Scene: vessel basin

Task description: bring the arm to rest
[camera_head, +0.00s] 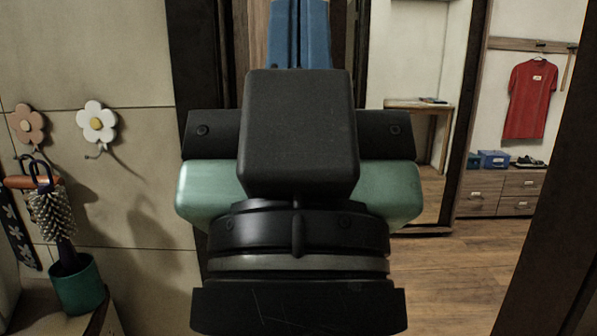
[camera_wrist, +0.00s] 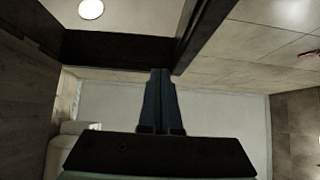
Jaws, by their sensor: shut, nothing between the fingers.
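My gripper (camera_head: 299,8) points upward in the head view, its blue fingers partly cut off by the top edge. Its black and pale green wrist fills the middle of that view. In the wrist view the two fingers of my gripper (camera_wrist: 161,75) are together with nothing between them. They point toward a dark beam and the ceiling.
At left, flower hooks (camera_head: 97,122) are on a tiled wall above a brush (camera_head: 55,212) and a green pot (camera_head: 78,284). At right, a doorway opens onto wooden floor (camera_head: 450,275), drawers (camera_head: 500,190) and a hanging red shirt (camera_head: 529,100). A dark door frame (camera_head: 545,190) stands close at right.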

